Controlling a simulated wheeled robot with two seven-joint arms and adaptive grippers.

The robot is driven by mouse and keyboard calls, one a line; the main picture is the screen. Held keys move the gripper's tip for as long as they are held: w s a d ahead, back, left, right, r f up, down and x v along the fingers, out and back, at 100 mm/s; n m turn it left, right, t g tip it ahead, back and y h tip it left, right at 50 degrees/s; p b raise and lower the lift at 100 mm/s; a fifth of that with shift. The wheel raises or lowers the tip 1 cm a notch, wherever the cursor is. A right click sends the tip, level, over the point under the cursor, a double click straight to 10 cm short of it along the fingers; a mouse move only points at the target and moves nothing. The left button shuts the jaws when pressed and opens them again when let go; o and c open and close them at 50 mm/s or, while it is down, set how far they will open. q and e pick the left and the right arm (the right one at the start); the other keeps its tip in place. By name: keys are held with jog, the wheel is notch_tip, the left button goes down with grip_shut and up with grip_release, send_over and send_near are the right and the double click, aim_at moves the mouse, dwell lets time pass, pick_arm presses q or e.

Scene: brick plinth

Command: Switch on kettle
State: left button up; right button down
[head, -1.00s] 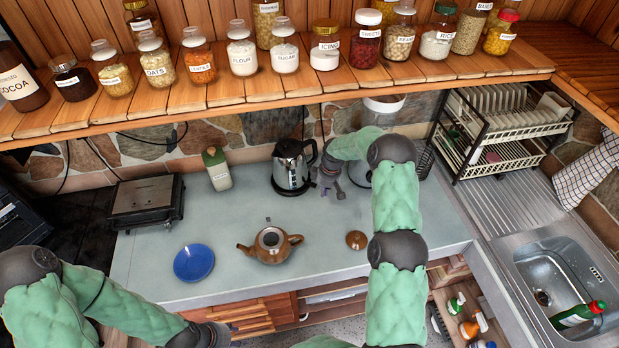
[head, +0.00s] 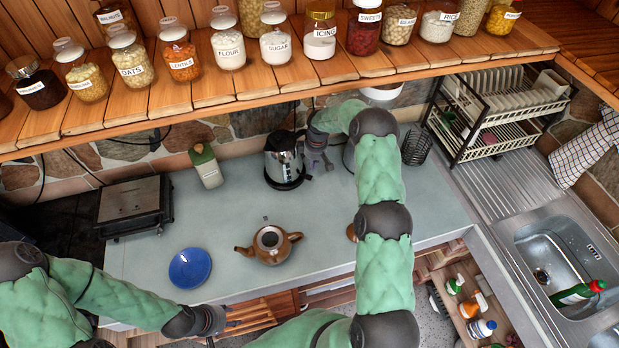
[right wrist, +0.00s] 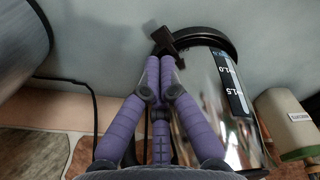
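The steel kettle (head: 284,165) with a black base and lid stands upright at the back of the grey counter. My right gripper (head: 320,165) is low at its right side, by the handle side. In the right wrist view the kettle (right wrist: 215,90) is right of the purple fingers (right wrist: 160,65). Their tips are together, close to a dark tab (right wrist: 163,40) jutting from the kettle's base; contact is unclear. Nothing shows between the tips. The kettle's handle is mostly hidden. My left gripper (head: 212,320) is over the counter's front edge, far from the kettle; its fingers are unclear.
A brown teapot (head: 268,244) and blue plate (head: 190,268) lie in front. A green-lidded bottle (head: 206,166) stands left of the kettle, a grill (head: 135,205) farther left. A jar shelf (head: 200,95) overhangs the back. A dish rack (head: 500,110) is at right.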

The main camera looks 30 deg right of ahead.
aim_at(311, 178)
jog(key=shift+w+a+f+b, duration=0.15)
jog(key=shift+f+b, duration=0.25)
jog(key=shift+f, duration=1.1)
jog(key=shift+w+f+b, duration=0.1)
jog(key=shift+f+b, duration=0.25)
jog(key=shift+f, duration=1.1)
jog(key=shift+f+b, duration=0.95)
jog(key=shift+b, duration=0.05)
jog(key=shift+r, duration=0.1)
jog(key=shift+s+d+r+p, duration=0.15)
jog(key=shift+s+d+r, duration=0.1)
jog(key=shift+s+d, duration=0.2)
jog(key=shift+s+d+r+p, duration=0.2)
jog(key=shift+s+d, duration=0.1)
jog(key=shift+s, duration=0.25)
jog(key=shift+s+d+r, duration=0.1)
jog(key=shift+s, duration=0.2)
jog(key=shift+w, duration=0.1)
